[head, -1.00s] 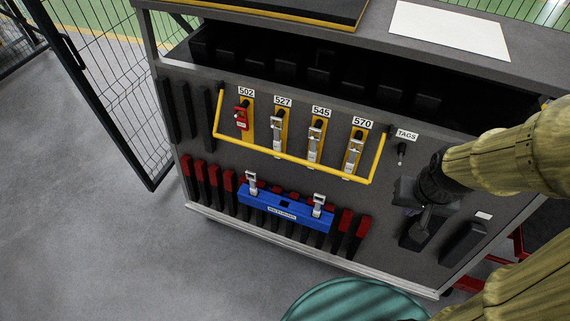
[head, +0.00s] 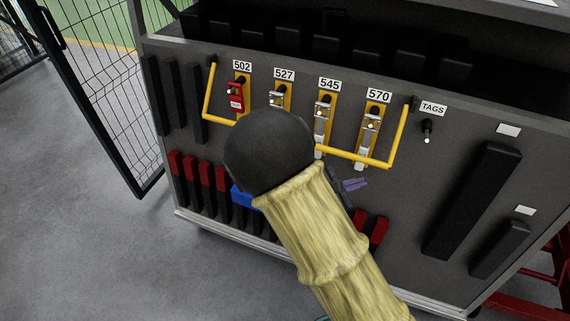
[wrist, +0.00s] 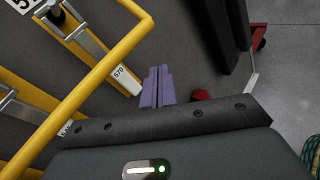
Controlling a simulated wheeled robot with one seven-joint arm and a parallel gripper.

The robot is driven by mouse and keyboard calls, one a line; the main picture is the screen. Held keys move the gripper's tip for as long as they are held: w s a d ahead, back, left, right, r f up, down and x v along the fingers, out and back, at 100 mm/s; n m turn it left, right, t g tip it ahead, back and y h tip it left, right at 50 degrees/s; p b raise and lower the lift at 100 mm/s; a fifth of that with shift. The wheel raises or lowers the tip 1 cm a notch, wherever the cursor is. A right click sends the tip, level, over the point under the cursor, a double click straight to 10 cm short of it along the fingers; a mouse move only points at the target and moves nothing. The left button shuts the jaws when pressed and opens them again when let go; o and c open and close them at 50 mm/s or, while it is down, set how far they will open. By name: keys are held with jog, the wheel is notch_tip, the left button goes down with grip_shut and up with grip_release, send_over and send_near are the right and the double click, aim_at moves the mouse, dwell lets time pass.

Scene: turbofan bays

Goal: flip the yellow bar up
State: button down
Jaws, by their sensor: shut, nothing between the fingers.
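The yellow bar (head: 398,135) is a U-shaped rail on the grey cabinet front in the head view. It hangs down, its lower run crossing in front of the hasps below labels 527, 545 and 570. My arm hides part of that run. In the wrist view the bar (wrist: 88,88) runs diagonally at the left, with its corner near the top. My gripper (head: 361,184) shows purple fingers just below the lower run, near its right half. In the wrist view the gripper (wrist: 158,74) is shut and empty, to the right of the bar; I see no contact.
A red lock (head: 235,96) hangs under label 502. A blue box (head: 241,196) on the lower front is mostly hidden by my arm. Black bars (head: 472,200) stick out at the right. A mesh gate (head: 92,110) stands at the left.

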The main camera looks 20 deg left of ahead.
jog(key=a+f+n+t+y+b, duration=0.2)
jog(key=a+n+t+y, duration=0.3)
jog(key=a, duration=0.5)
jog(key=s+a+f+n+t+y+b, duration=0.1)
jog(key=a+n+t+y, duration=0.4)
jog(key=a, duration=0.6)
notch_tip(320, 180, down, 2)
jog(key=shift+s+f+n+b, duration=0.1)
jog(key=shift+s+n+b, duration=0.1)
jog(key=shift+n+b, duration=0.6)
jog(key=w+r+b, duration=0.1)
jog(key=w+r, duration=0.4)
jog(key=w, duration=0.2)
jog(key=shift+w+d+r, duration=0.25)
jog(key=shift+d+r, duration=0.1)
jog(key=shift+r, duration=0.05)
jog(key=shift+s+r, duration=0.1)
jog(key=shift+r, duration=0.05)
